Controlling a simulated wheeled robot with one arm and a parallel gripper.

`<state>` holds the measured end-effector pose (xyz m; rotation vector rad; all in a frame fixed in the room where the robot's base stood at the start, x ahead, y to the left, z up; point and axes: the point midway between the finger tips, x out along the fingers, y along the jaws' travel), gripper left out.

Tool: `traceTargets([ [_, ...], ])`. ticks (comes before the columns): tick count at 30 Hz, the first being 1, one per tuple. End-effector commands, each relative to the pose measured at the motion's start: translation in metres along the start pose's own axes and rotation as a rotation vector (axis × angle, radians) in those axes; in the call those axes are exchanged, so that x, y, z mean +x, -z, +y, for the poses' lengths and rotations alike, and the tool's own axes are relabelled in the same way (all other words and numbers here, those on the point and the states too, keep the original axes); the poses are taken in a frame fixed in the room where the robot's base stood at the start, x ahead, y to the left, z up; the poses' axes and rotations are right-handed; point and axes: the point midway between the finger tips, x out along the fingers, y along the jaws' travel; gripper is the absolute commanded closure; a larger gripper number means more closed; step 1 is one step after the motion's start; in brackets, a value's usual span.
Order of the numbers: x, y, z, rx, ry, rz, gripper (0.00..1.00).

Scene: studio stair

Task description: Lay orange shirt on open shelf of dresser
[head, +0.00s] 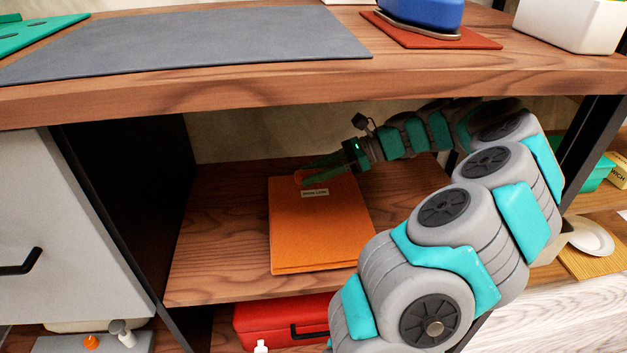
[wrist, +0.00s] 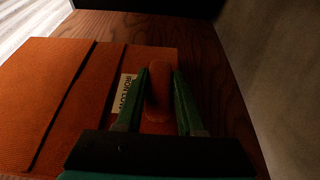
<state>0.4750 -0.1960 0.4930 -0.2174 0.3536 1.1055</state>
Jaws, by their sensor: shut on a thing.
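The orange shirt (head: 318,235) is a flat folded rectangle with a small pale label near its far end. It lies flat on the wooden open shelf (head: 215,240) of the dresser, under the top board. My gripper (head: 308,178) reaches in from the right and is at the shirt's far end. In the wrist view, my gripper (wrist: 158,85) has its green fingers shut on a raised orange tab of the shirt (wrist: 60,90), beside the label. The label is partly hidden by a finger in that view.
The top board (head: 300,85) is close above my arm and carries a grey mat (head: 200,45) and a blue iron (head: 420,12). A dark side panel (head: 130,190) bounds the shelf at left. A red case (head: 270,325) is below. The shelf left of the shirt is bare.

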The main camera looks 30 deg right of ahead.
Motion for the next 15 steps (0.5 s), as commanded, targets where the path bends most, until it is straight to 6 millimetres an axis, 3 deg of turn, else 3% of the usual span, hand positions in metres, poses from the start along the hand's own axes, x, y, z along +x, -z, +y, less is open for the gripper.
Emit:
traceTargets([
  [3, 0.0067, 0.0151, -0.0002, 0.002, 0.0, -0.002, 1.0],
  [12, 0.0065, 0.0151, 0.0, 0.001, 0.0, -0.001, 1.0],
  [13, 0.0067, 0.0155, 0.0001, 0.0, 0.0, -0.001, 0.61],
  [15, 0.0066, 0.0155, 0.0001, 0.0, 0.0, -0.001, 0.53],
])
